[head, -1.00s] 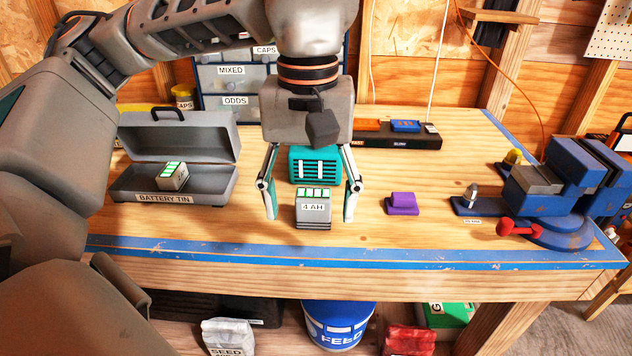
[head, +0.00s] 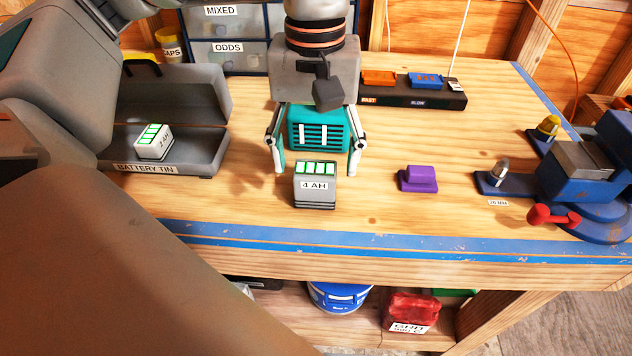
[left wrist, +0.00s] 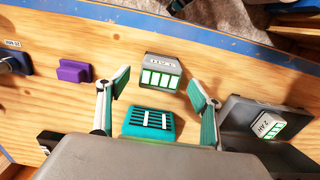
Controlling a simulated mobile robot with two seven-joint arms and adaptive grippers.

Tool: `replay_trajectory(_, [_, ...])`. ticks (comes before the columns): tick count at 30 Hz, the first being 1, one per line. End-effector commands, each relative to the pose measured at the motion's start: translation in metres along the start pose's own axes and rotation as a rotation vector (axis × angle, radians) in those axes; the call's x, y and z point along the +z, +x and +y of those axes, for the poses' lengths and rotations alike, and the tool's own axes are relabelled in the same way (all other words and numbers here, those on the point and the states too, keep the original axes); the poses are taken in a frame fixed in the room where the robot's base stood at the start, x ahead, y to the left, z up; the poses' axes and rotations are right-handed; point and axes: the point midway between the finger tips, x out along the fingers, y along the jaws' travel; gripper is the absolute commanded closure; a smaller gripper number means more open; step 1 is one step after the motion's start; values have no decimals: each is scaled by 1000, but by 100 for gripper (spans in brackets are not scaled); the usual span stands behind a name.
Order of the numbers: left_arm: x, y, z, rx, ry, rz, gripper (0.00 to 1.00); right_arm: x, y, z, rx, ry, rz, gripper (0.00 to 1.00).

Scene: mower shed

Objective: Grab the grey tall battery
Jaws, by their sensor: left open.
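The grey tall battery (head: 315,186), labelled 4 AH with green bars on top, stands upright on the bench near its front edge. It also shows in the left wrist view (left wrist: 162,73), beyond and between the fingertips. My left gripper (head: 317,172) is open and empty, its fingers pointing down on either side behind the battery. I cannot tell whether a finger touches it. A shorter grey battery labelled 2 AH (head: 153,142) sits in the open battery tin (head: 190,155). My right gripper is not in view.
A purple block (head: 418,179) lies right of the battery. A blue vise (head: 590,180) with a red handle stands at the right. A black charger (head: 440,98) with orange and blue parts is at the back. Drawers (head: 240,55) stand behind my gripper.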

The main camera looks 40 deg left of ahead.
Motion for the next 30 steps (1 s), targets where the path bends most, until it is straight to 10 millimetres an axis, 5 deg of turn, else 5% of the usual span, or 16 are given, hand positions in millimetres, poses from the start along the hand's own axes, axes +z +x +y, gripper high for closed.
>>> replay_trajectory(6, [0,27,-1,-2,0,-2,35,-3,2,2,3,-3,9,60])
replay_trajectory(14, [0,29,0,0,0,1,35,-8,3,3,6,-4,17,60])
replay_trajectory(21, [0,29,0,0,0,0,87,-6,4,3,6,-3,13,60])
replay_trajectory(30, [-1,27,0,1,-1,1,87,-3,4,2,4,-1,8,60])
